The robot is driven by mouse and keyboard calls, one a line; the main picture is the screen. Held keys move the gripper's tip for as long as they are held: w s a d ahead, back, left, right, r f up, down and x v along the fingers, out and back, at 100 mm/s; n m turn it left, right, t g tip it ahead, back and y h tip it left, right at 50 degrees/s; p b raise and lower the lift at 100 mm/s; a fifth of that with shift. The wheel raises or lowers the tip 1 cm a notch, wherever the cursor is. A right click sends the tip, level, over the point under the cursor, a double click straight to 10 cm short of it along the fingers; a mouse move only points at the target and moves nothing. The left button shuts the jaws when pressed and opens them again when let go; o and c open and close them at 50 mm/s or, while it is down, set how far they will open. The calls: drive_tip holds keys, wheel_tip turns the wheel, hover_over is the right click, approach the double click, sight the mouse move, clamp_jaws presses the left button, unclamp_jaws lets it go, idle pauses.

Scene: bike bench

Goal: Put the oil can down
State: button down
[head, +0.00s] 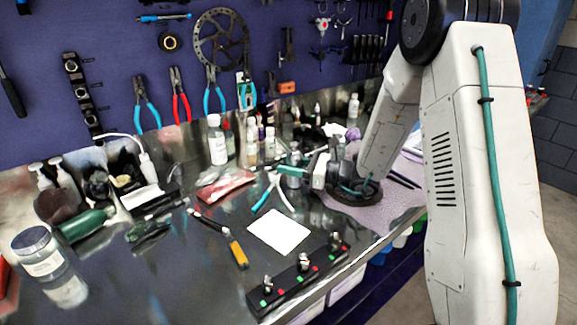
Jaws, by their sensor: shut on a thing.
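My gripper (299,171) is in the middle of the head view, low over the bench, reaching left from my wrist. It is shut on a small grey can-like thing (291,181), which I take to be the oil can. Its details are small and partly hidden by the fingers. I cannot tell whether its base touches the bench (205,285). A blank white square (279,231) lies flat on the bench, in front of and below the gripper in the picture.
Pliers (272,194) lie close in front of the gripper. A black rack with several fittings (297,279) lies at the front edge. A lilac cloth (398,208) is at the right. Bare bench shows at front left.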

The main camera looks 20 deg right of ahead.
drive_tip(key=shift+f, duration=0.1)
drive_tip(key=c, duration=0.8)
unclamp_jaws()
drive_tip(key=shift+c, duration=0.2)
